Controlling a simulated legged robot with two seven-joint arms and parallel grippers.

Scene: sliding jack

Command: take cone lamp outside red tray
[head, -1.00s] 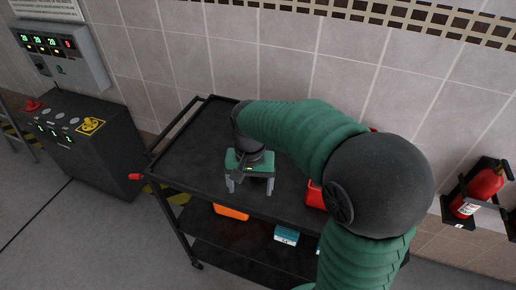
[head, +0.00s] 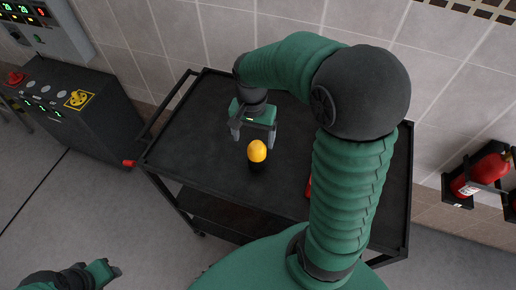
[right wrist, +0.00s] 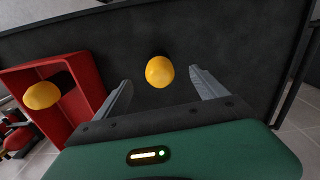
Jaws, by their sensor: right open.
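A cone lamp with a yellow top and dark base (head: 257,151) stands on the black cart top; it also shows in the right wrist view (right wrist: 160,71), outside the tray. My right gripper (head: 252,140) is open and empty just behind this lamp in the head view. In the right wrist view its spread fingers (right wrist: 160,80) flank the lamp's image, with no visible grip. The red tray (right wrist: 88,72) is left of the fingers, with a second yellow-topped lamp (right wrist: 42,95) in it. In the head view my arm hides most of the tray (head: 309,186). My left gripper (head: 104,271) is at the bottom left, its jaws unclear.
The black cart (head: 190,150) has a raised rim and bare top left of the lamp. A dark control console (head: 70,115) stands at the left. A tiled wall is behind the cart, and a fire extinguisher (head: 480,175) hangs at the right.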

